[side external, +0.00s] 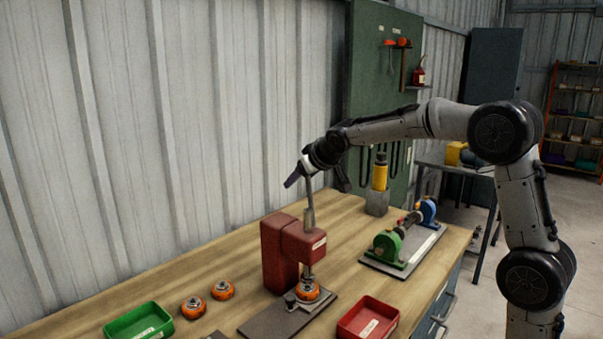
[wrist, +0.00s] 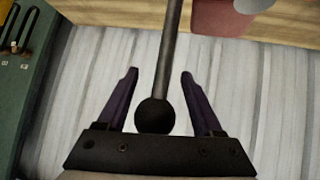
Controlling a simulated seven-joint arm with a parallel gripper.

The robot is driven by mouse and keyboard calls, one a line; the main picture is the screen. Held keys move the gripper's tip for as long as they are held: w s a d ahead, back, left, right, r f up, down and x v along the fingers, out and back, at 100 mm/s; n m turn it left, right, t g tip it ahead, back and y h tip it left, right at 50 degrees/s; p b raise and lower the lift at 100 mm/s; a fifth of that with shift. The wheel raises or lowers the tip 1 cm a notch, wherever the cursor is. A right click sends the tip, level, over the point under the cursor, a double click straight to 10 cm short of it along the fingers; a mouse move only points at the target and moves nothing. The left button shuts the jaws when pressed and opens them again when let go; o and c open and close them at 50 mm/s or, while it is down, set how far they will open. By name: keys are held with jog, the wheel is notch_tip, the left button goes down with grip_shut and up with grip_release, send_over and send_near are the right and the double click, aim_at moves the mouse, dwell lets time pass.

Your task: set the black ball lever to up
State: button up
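The black ball lever is a grey rod (side external: 309,208) that rises nearly upright from the red press (side external: 277,257) in the side view. Its black ball (wrist: 155,115) shows in the wrist view, between the fingers and close to the palm. My gripper (wrist: 159,74) is open around the ball and rod, with a visible gap on each side. In the side view my gripper (side external: 316,182) is at the top of the lever, above the press, and hides the ball. The press head also shows in the wrist view (wrist: 225,18).
An orange round part (side external: 307,291) sits under the press. Two similar parts (side external: 207,298) and a green tray (side external: 138,324) lie left; a red tray (side external: 368,319) is in front. A green-and-blue fixture (side external: 405,240) and a yellow cylinder (side external: 380,175) stand right. A corrugated wall is behind.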

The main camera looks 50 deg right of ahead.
jog(key=shift+o, duration=0.3)
jog(key=shift+r, duration=0.35)
jog(key=shift+r, duration=0.1)
jog(key=v, duration=1.3)
jog(key=shift+s, duration=0.35)
jog(key=shift+a+r, duration=0.1)
jog(key=s+a+y, duration=0.1)
jog(key=s+a, duration=0.5)
jog(key=s, duration=0.5)
jog(key=s+a+f+n+g+y, duration=0.1)
jog(key=s+a+f+g, duration=0.1)
jog(key=s+f, duration=0.6)
jog(key=s+a+f+n+g+y, duration=0.1)
jog(key=s+a+f+g, duration=0.1)
jog(key=s+f, duration=0.7)
jog(key=shift+s+a, duration=0.15)
jog(key=shift+s, duration=0.15)
